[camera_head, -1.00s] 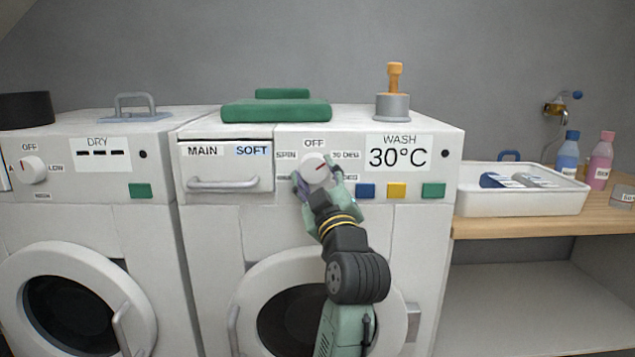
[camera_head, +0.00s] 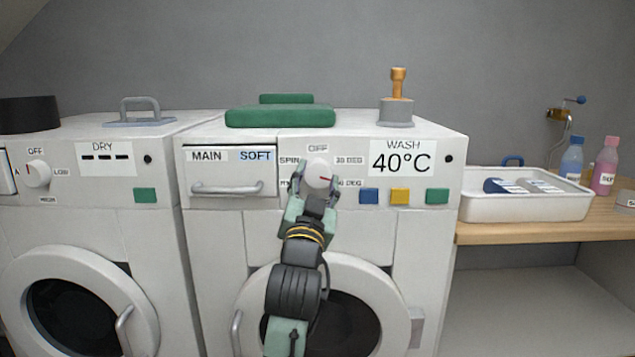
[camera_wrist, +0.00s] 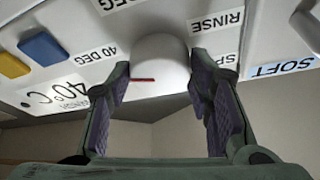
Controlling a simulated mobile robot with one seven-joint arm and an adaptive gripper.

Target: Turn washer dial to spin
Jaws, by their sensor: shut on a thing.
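The washer's white round dial (camera_head: 317,171) sits on the front panel between the drawer and the display. Labels around it read OFF, SPIN, RINSE, 30 DEG and 40 DEG. Its red pointer mark faces the 40 DEG label (camera_head: 350,183). The wash display (camera_head: 402,163) reads 40°C. My gripper (camera_head: 319,188) reaches up from below and is shut on the dial, one finger on each side. In the wrist view the dial (camera_wrist: 160,55) lies between the fingers, with the red mark pointing toward 40 DEG. The SPIN label (camera_head: 290,161) is at the dial's upper left.
The detergent drawer (camera_head: 228,188) is left of the dial. Blue (camera_head: 369,196), yellow (camera_head: 400,196) and green (camera_head: 437,196) buttons are at its right. The washer door (camera_head: 385,285) is below, behind my arm. The dryer (camera_head: 110,215) stands at left, a wooden counter with a white tray (camera_head: 520,208) at right.

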